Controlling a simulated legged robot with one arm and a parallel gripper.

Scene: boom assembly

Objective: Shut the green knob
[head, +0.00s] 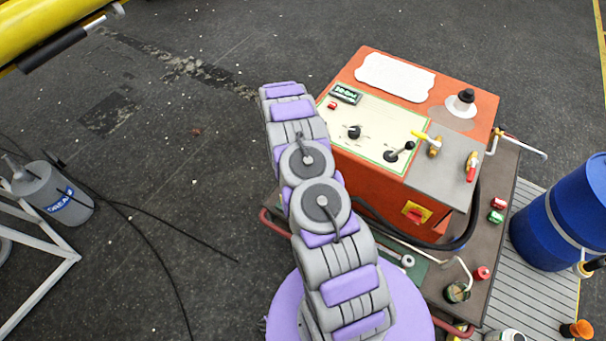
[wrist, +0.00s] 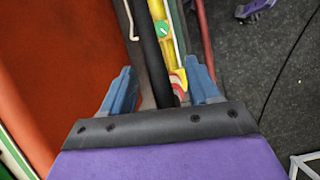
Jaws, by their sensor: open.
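The green knob (wrist: 163,29) is a small round knob with a pale mark across it, on a narrow yellow strip (wrist: 170,55) in the wrist view. My gripper (wrist: 162,80) shows two blue fingers, spread apart with nothing held between them. The knob lies beyond the fingertips, near the top middle of the picture, and is not touched. In the head view my purple and grey arm reaches over the left side of the orange machine (head: 370,192). My gripper and this knob cannot be made out there.
A black hose (wrist: 146,45) runs close along the left of the yellow strip. A red pipe (wrist: 206,40) stands to its right, with open dark floor beyond. The machine's top carries levers and valves. A blue barrel (head: 563,220) stands at the right.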

